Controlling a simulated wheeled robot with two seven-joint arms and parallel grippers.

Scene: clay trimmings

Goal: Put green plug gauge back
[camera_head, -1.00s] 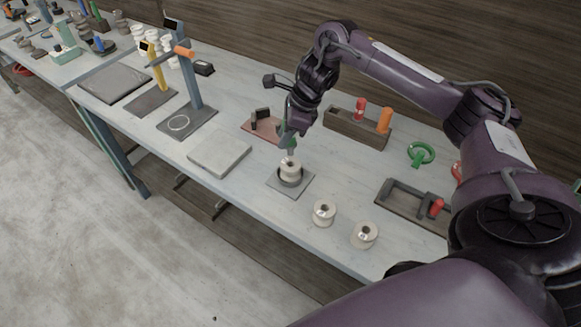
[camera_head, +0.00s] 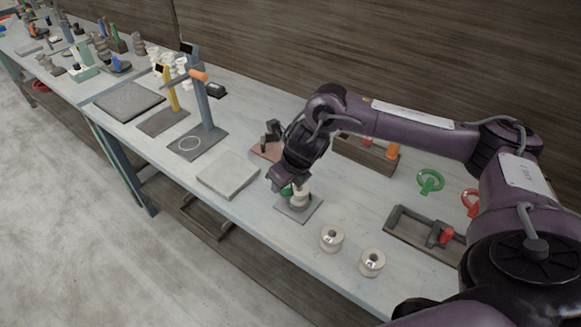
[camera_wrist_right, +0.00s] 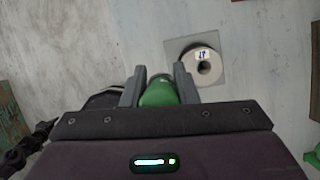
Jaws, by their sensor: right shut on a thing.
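My right gripper (camera_head: 280,184) is shut on the green plug gauge (camera_head: 287,191), of which only a small part shows in the head view. In the right wrist view the green gauge (camera_wrist_right: 159,91) sits between the two grey fingers of the gripper (camera_wrist_right: 158,85). The gripper is beside a pale ring-shaped part (camera_head: 300,197) on a square grey plate (camera_head: 298,213); the gauge appears clear of the part's bore in the wrist view. A wooden rack (camera_head: 350,150) behind the arm holds a red and an orange plug (camera_head: 393,152). My left gripper is not in view.
Two pale ring parts (camera_head: 331,238) (camera_head: 372,262) stand near the front edge. A grey slab (camera_head: 228,174) lies to the left. A green ring gauge (camera_head: 430,181) and a dark frame with a red knob (camera_head: 424,236) are to the right.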

